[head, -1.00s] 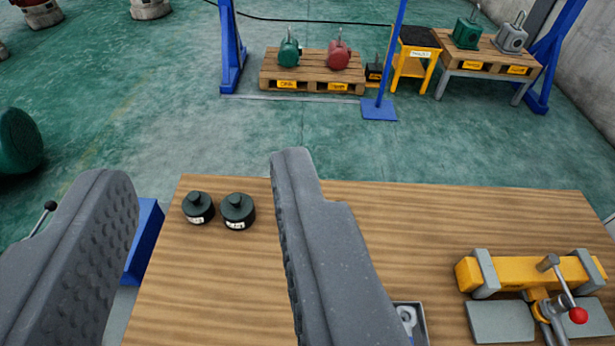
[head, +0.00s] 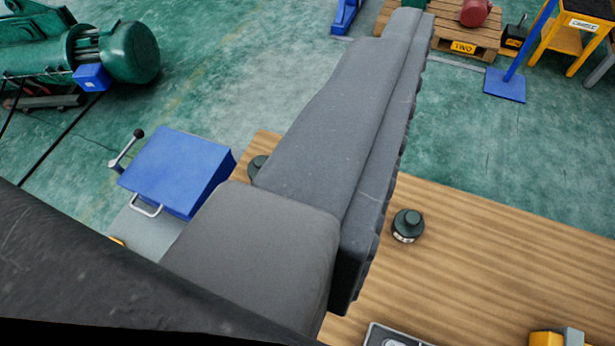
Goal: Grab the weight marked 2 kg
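Two small dark green knobbed weights are on the wooden table. One weight (head: 408,225) stands in full view to the right of my gripper (head: 375,110), with a pale label too small to read. The other weight (head: 256,166) is mostly hidden behind my gripper's finger near the table's left edge. I cannot tell which is marked 2 kg. One large grey finger crosses the middle of the view, its ribbed inner side facing right. Nothing touches that side, and the opposite finger is out of view. The gripper looks open and empty.
The wooden table (head: 480,270) is clear right of the weight. A grey tray (head: 390,336) and a yellow part (head: 550,338) show at the bottom. A blue box (head: 178,170) with a lever stands left. A green motor (head: 130,52) is at the back left; a pallet (head: 470,32) stands behind.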

